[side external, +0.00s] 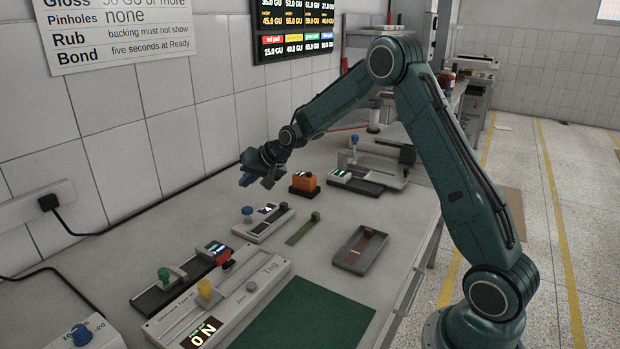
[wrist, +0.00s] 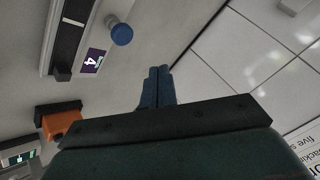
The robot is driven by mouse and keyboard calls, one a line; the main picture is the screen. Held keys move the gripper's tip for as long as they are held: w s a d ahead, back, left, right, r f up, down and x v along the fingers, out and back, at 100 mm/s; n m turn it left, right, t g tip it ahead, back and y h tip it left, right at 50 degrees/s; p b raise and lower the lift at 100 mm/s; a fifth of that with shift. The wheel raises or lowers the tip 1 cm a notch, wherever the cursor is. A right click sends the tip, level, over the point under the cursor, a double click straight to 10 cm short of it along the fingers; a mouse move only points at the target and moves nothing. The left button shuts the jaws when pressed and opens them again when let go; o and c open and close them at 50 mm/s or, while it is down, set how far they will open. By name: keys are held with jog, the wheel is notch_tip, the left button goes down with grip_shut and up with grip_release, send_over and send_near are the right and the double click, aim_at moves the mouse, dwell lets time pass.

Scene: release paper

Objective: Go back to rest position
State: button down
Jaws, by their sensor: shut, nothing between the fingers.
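My gripper (side external: 258,180) hangs above the back part of the grey bench (side external: 330,216), near the tiled wall, in the side external view. In the wrist view its blue fingers (wrist: 157,88) are together with nothing between them. My arm arches over the bench from the right. The gripper is apart from the devices below it.
An orange block (side external: 304,182) stands right of the gripper. A green strip (side external: 303,228), a grey tray (side external: 346,262) and a green mat (side external: 306,318) lie on the bench. Long instruments (side external: 218,300) stand at the front left. The tiled wall (side external: 160,140) is close behind.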

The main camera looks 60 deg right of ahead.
jog(key=s+a+r+n+g, duration=0.1)
jog(key=s+a+r+n, duration=0.15)
jog(key=s+r, duration=0.35)
jog(key=s+a+r+n, duration=0.1)
jog(key=s+a+r, duration=0.3)
jog(key=s, duration=0.3)
jog(key=s+a+r+n+g, duration=0.1)
jog(key=s+a+r, duration=0.25)
jog(key=s, duration=0.35)
jog(key=s+a+n+g+h, duration=0.1)
jog(key=s+a+n, duration=0.1)
jog(key=s, duration=2)
jog(key=shift+s+a+f+n, duration=0.2)
jog(key=shift+s+a+n, duration=0.1)
jog(key=shift+n, duration=0.35)
